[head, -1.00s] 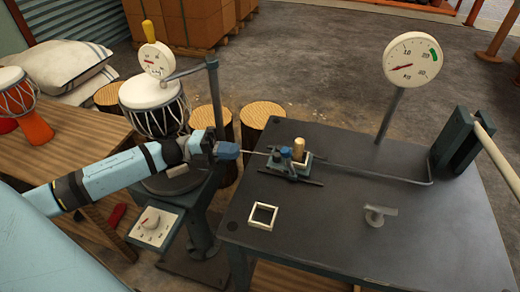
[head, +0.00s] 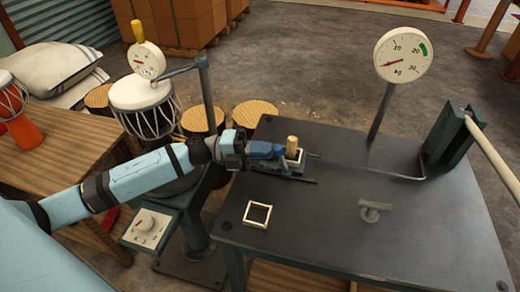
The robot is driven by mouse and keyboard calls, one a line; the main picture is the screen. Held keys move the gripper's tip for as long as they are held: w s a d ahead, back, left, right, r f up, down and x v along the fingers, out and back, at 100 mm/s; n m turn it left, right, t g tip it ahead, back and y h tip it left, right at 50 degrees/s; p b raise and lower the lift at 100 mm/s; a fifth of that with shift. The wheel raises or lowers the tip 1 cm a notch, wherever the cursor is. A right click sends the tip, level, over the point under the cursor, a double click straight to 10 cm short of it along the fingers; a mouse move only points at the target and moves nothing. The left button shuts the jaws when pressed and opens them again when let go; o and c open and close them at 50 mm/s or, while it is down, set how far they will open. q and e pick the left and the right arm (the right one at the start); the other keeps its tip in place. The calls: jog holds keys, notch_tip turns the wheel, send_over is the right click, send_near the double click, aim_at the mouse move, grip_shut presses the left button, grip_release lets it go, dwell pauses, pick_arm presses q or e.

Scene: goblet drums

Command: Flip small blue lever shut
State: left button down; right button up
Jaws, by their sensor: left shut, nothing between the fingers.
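My left gripper (head: 276,152) reaches in from the left to the small fixture (head: 297,163) at the far left edge of the dark table. It is shut and empty, its tip right at the fixture. The fixture carries an upright tan cylinder (head: 292,147), just beyond the fingertips. The small blue lever cannot be told apart from the blue gripper here; the gripper covers that part of the fixture. I cannot tell whether they touch. My right gripper is not in view.
The dark table (head: 330,220) holds a white square frame (head: 257,215) and a grey T-shaped piece (head: 373,209). A dial gauge (head: 403,54) rises at the back. A goblet drum (head: 147,105) stands left, behind my arm, near another dial (head: 147,60). The table's middle is clear.

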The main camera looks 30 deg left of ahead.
aim_at(279, 149)
pick_arm(q)
jog(key=shift+d+r+p, duration=0.15)
jog(key=shift+r+p, duration=0.3)
jog(key=shift+p, duration=0.6)
jog(key=shift+d+r+y+p, duration=0.1)
jog(key=shift+r+y+p, duration=0.15)
jog(key=shift+p, duration=0.45)
jog(key=y+p, duration=0.1)
jog(key=p, duration=0.2)
jog(key=d+r+g+y+p, duration=0.1)
jog(key=p, duration=0.3)
jog(key=d+y+p, duration=0.1)
jog(key=p, duration=0.3)
jog(key=shift+w+d+r+m, duration=0.2)
jog(key=shift+w+m, duration=0.15)
jog(key=shift+m, duration=0.05)
jog(key=shift+w+d+p, duration=0.1)
jog(key=shift+d+p, duration=0.35)
jog(key=shift+p, duration=0.4)
jog(key=shift+p+x, duration=0.85)
jog(key=shift+x, duration=0.05)
jog(key=shift+r, duration=0.1)
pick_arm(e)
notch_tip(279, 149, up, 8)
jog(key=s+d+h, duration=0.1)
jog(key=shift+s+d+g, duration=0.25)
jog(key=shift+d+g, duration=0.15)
